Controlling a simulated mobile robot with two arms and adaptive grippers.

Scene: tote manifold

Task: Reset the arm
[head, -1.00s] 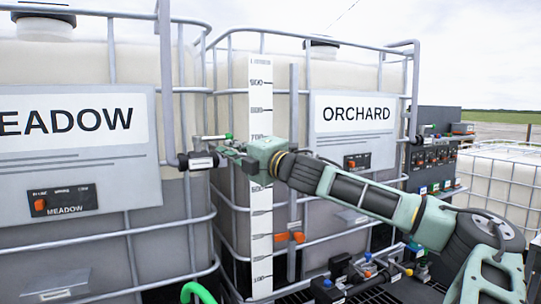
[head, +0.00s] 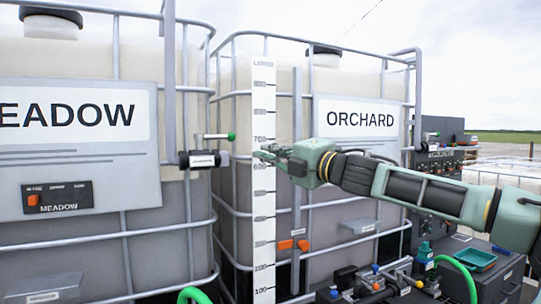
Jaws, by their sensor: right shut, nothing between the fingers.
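My right gripper (head: 268,155) is at the end of the green and grey arm that comes in from the right. It is shut and empty, in front of the white level scale (head: 263,215) between the two totes. A valve with a green-tipped handle (head: 231,136) and a dark body (head: 204,159) sits on the grey pipe to its left, with a gap between them. My left gripper is not in view.
The MEADOW tote (head: 75,240) fills the left and the ORCHARD tote (head: 345,90) stands behind my arm, both in grey cages. A manifold (head: 375,285) with small fittings, a green hose (head: 460,275) and a teal tray (head: 474,259) are at lower right.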

